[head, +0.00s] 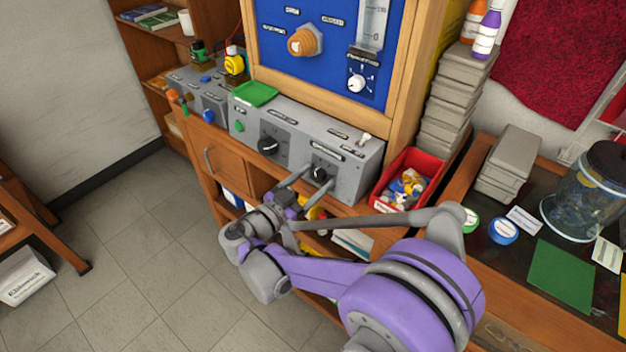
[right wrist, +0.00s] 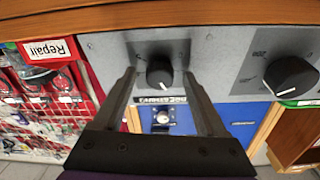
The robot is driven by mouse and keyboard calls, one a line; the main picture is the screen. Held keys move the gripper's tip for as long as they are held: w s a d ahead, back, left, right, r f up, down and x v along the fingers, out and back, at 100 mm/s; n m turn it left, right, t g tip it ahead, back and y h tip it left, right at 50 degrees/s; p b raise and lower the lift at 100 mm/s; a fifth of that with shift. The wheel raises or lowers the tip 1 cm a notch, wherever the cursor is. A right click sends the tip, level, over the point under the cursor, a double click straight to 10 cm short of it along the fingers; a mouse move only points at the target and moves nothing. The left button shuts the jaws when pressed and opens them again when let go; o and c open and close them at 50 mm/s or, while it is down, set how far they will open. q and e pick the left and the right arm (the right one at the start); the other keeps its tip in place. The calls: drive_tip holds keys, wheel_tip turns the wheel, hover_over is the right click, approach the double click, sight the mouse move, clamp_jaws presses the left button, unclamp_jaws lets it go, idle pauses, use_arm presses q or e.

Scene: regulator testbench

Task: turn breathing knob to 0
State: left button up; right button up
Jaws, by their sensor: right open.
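A small black knob (head: 319,173) with a pale pointer mark is on the right part of the grey control box (head: 352,182). I take it to be the breathing knob; its label is too small to read surely. In the right wrist view the same knob (right wrist: 160,77) shows upside down, between the fingers. My right gripper (head: 317,178) is open, its fingertips on either side of this knob, and it also shows in the right wrist view (right wrist: 159,78). I cannot tell whether either finger touches the knob. My left gripper is not in view.
A larger black knob (head: 268,147) is left on the same box. A toggle switch (head: 365,138) and a green tray (head: 255,94) are on top. A red bin (head: 428,164) stands close on the right. A blue panel (head: 285,69) with a white knob (head: 357,83) rises behind.

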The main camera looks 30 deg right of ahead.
clamp_jaws()
idle(0.3)
drive_tip(key=shift+n, duration=0.3)
drive_tip(key=n+t, duration=0.1)
drive_tip(key=n, duration=0.4)
drive_tip(key=shift+s, duration=0.1)
drive_tip(key=n+y, duration=0.1)
drive_tip(key=n, duration=0.2)
drive_tip(key=n+t+p, duration=0.1)
drive_tip(key=n, duration=0.2)
drive_tip(key=shift+s+d+r+y, duration=0.1)
drive_tip(key=shift+y, duration=0.3)
drive_tip(key=n+y+p, duration=0.1)
drive_tip(key=n, duration=0.5)
drive_tip(key=shift+t, duration=0.4)
drive_tip(key=n+y+p, duration=0.1)
drive_tip(key=n, duration=0.3)
drive_tip(key=shift+r, duration=0.1)
drive_tip(key=shift+n, duration=0.4)
